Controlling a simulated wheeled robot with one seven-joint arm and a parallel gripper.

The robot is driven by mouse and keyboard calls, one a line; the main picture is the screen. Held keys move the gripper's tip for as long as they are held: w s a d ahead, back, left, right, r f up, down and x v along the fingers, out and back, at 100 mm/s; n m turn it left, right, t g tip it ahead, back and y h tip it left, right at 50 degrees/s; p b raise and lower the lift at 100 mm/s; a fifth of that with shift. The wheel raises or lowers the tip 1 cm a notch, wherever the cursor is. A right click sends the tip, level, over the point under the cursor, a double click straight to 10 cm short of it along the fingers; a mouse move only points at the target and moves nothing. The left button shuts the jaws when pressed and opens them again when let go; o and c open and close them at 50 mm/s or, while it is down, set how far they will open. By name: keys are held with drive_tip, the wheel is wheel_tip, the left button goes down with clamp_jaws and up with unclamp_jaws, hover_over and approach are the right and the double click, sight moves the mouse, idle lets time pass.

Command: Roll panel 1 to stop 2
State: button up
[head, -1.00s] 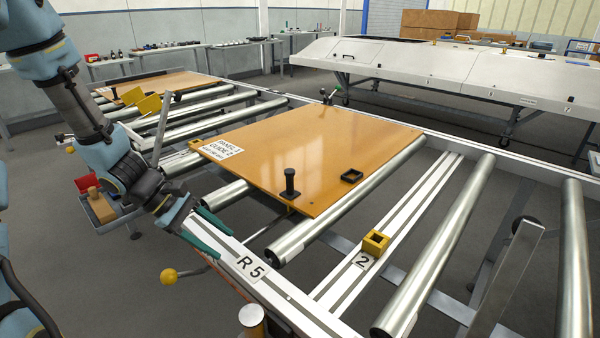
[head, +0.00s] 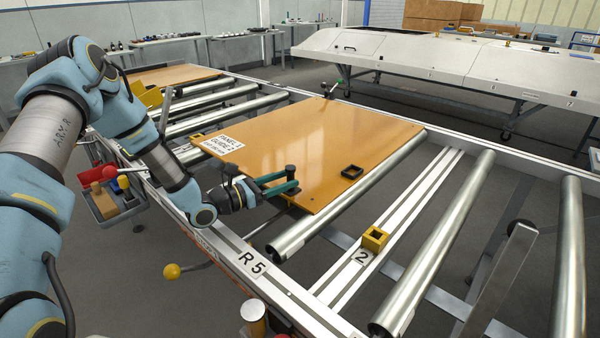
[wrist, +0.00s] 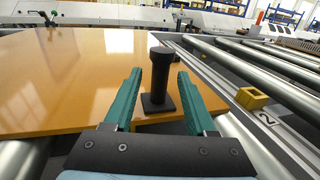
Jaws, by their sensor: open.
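Panel 1 (head: 325,140), an orange-brown board with a white label, lies flat on the rollers in the head view. A black upright knob (wrist: 160,80) stands near its front corner. My gripper (head: 294,178) is open, with its green fingers on either side of the knob. In the wrist view the fingers (wrist: 152,80) stand apart, with the knob between them and gaps showing. Stop 2 (head: 374,239) is a yellow square block beside the "2" label, to the right of the panel. It also shows in the wrist view (wrist: 252,98).
Bare rollers (head: 440,240) lie beyond stop 2. Another panel (head: 175,75) lies at the far left. The front rail (head: 262,275) carries the mark R5.

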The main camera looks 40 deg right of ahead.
sight(300, 187)
drive_tip(key=shift+s+d+p, duration=0.2)
drive_tip(key=shift+d+p, duration=0.2)
drive_tip(key=shift+d, duration=2.3)
drive_tip(key=shift+c, duration=0.3)
clamp_jaws()
